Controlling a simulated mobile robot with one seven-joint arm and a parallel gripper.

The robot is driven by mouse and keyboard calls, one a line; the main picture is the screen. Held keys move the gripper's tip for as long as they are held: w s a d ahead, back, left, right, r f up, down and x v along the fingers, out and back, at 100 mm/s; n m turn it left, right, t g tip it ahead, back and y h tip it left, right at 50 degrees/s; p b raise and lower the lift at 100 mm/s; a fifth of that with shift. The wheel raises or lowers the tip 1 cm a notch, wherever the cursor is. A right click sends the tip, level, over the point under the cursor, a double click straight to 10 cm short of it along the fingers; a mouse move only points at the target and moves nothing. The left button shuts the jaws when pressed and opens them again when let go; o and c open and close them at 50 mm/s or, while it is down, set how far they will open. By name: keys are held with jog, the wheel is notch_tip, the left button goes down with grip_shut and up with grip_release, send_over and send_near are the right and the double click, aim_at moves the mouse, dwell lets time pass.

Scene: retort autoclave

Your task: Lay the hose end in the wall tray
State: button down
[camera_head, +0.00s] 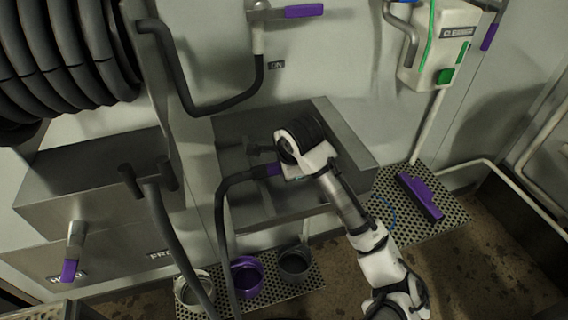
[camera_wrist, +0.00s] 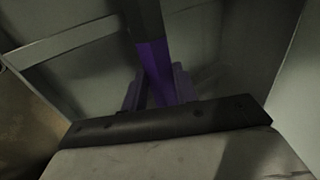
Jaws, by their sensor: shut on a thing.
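The wall tray (camera_head: 350,165) is a grey metal open box on the wall, with divisions inside. My gripper (camera_head: 279,170) is over the tray's opening, shut on the purple band of the hose end (camera_head: 271,170). The black hose (camera_head: 222,215) bends over the tray's left side and hangs down to the floor area. I cannot tell whether the hose end touches the tray floor. In the wrist view, the purple hose end (camera_wrist: 155,65) lies between the two fingers of my gripper (camera_wrist: 158,92). My wrist hides part of the tray.
A coiled dark hose (camera_head: 70,60) hangs upper left. A second metal box (camera_head: 85,185) stands left of the tray. Below are several round pots (camera_head: 245,277) on a perforated shelf. A purple squeegee-like bar (camera_head: 420,197) lies on a grating at right. A green-and-white dispenser (camera_head: 440,50) hangs upper right.

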jog(key=shift+f, duration=0.25)
jog(key=c, duration=1)
grip_release()
jog(key=v, duration=1.4)
jog(key=shift+w, duration=0.1)
